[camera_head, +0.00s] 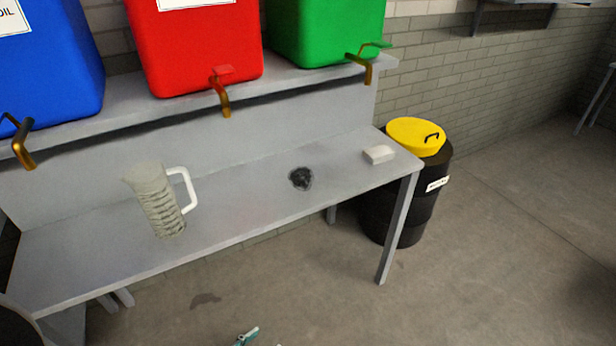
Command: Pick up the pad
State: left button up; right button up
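A small white block, which looks like the pad (380,154), lies flat near the right end of the lower shelf of the grey bench (240,200). Nothing covers it and nothing touches it from above.
A ridged measuring jug (160,205) with a white handle stands left on the bench. A dark stain (301,178) lies between jug and block. Blue (50,65), red (195,45) and green (325,30) tanks with taps stand above. A yellow-lidded black barrel (400,215) stands beside the bench.

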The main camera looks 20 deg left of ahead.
aim_at(381, 153)
jog(key=i+l, duration=0.3)
jog(key=i+l+u, duration=0.5)
jog(key=l, duration=0.25)
jog(key=i, duration=0.1)
